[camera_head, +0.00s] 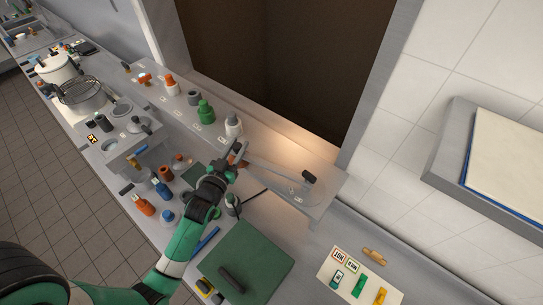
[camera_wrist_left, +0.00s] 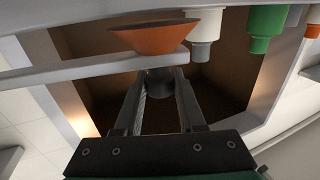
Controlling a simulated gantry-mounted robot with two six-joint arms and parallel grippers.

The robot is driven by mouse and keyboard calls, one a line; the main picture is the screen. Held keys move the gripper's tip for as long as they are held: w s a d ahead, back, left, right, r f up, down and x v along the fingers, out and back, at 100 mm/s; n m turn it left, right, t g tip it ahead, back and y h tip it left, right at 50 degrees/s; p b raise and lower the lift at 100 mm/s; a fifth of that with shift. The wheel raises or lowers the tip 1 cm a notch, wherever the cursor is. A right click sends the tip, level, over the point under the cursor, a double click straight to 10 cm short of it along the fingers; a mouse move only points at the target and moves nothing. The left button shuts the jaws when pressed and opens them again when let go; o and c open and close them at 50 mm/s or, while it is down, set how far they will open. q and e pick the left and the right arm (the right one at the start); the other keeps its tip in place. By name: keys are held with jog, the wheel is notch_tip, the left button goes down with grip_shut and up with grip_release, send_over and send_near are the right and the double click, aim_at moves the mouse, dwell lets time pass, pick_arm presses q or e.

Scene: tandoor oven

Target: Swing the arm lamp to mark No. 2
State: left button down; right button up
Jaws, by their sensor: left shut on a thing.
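The arm lamp has a thin grey arm (camera_head: 275,173) over the ledge and an orange-brown conical shade (camera_wrist_left: 153,37). In the wrist view its grey bar (camera_wrist_left: 90,70) runs to the left, below the shade. My left gripper (camera_head: 238,153) is at the shade end of the lamp arm. My right gripper is not in view.
A white-capped bottle (camera_head: 233,125), a green bottle (camera_head: 206,111) and an orange bottle (camera_head: 170,83) stand on the ledge left of the lamp. A black knob (camera_head: 308,177) stands at its right end. A green board (camera_head: 260,262) lies in front. The dark oven opening (camera_head: 285,60) is behind.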

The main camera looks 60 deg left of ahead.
pick_arm(q)
jog(key=shift+s+d+f+y+b, duration=0.15)
jog(key=shift+s+d+y+b, duration=0.15)
jog(key=shift+s+d+b, duration=0.4)
jog(key=s+d+b, duration=0.1)
jog(key=b, duration=0.1)
jog(key=shift+s+n+g+b, duration=0.25)
jog(key=shift+n+g+b, duration=0.05)
jog(key=shift+n+g, duration=0.1)
jog(key=shift+s+d+y+b, duration=0.2)
jog(key=shift+s+y+b, duration=0.1)
jog(key=shift+b, duration=0.05)
jog(key=shift+r, duration=0.2)
